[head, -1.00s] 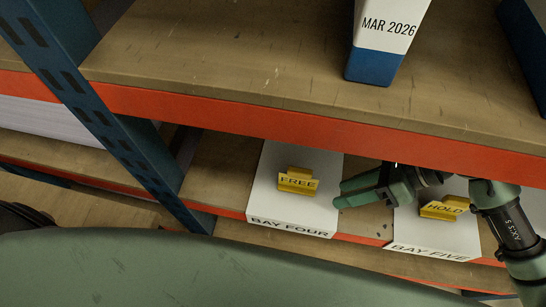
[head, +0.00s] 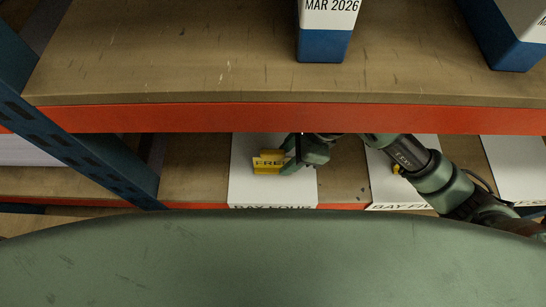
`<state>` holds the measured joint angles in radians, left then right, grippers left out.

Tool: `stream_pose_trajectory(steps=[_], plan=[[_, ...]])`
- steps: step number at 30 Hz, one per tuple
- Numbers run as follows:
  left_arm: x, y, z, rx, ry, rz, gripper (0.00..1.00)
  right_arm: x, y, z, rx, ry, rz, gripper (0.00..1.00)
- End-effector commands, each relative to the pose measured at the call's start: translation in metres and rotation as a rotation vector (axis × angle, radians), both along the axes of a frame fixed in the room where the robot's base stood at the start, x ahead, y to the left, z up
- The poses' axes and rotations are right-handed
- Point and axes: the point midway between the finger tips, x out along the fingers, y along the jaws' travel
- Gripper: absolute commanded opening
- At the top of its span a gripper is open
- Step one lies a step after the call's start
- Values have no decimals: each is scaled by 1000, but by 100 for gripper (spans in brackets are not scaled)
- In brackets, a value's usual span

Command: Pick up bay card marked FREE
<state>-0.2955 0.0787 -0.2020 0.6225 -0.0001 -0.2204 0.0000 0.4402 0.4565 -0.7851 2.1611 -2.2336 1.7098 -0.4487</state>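The yellow bay card marked FREE (head: 267,163) stands on the white BAY FOUR board (head: 245,192) on the lower shelf. My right gripper (head: 289,158) reaches in from the right and is at the card's right end. Its fingers overlap that end and hide the last part of the lettering. I cannot tell whether the fingers have closed on the card or are still apart around it. The card still appears to rest on the board. My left gripper is not in view.
The upper shelf's orange front edge (head: 200,118) runs just above the gripper. A blue upright (head: 75,150) stands to the left. A MAR 2026 box (head: 325,45) stands on the upper shelf.

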Motion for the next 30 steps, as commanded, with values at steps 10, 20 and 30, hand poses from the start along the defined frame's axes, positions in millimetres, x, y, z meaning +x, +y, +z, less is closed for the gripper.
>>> stream_pose_trajectory(steps=[10,20,30], plan=[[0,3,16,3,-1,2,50,-1,32,-25,2,6,-1,40],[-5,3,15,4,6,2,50,0,33,-28,2,2,-1,21],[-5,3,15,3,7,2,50,0,33,-27,2,2,-1,0]])
